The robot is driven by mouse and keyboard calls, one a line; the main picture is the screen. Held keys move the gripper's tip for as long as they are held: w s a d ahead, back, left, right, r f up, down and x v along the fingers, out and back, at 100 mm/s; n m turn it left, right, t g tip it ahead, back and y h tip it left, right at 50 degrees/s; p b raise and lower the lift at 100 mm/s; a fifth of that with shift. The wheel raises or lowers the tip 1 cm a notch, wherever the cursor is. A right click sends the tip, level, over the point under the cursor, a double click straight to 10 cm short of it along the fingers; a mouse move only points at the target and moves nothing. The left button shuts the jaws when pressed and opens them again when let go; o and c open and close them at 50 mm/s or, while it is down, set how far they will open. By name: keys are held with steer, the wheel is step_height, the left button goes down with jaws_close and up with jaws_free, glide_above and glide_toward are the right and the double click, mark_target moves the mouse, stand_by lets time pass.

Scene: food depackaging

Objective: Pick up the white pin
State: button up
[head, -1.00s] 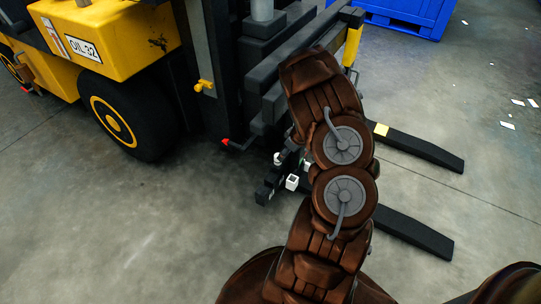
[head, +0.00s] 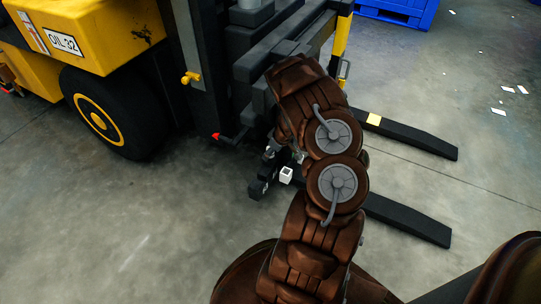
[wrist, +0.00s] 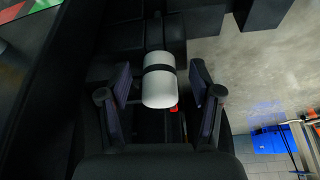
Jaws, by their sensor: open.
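The white pin (wrist: 160,88) is a pale, rounded cylinder with a dark band around it. In the wrist view it lies in the gap between the two fingers of my gripper (wrist: 160,76). The fingers are spread, one on each side of it, with visible space on both sides. In the head view my gripper (head: 262,181) is low beside the forklift's front, partly hidden by my brown arm. A small white piece (head: 286,175) shows there; I cannot tell whether it is the pin.
The yellow and black forklift (head: 88,38) stands at the left, with a yellow knob (head: 190,78) and a red tip (head: 216,136) on its front. Its dark forks (head: 415,137) reach right, low over the floor. A blue crate (head: 398,12) stands behind. Open concrete floor lies in front.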

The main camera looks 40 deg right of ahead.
jaws_close()
stand_by(0.4)
steer(key=shift+r, duration=0.1)
steer(key=shift+r, duration=0.2)
step_height(320, 180, up, 12)
steer(key=p, duration=0.6)
steer(key=s+a, duration=0.2)
steer(key=a, duration=0.6)
steer(key=s+a, duration=0.3)
steer(key=a, duration=0.6)
steer(key=shift+f+b, duration=0.25)
steer(key=shift+b, duration=0.2)
steer(key=shift+s+a, duration=0.1)
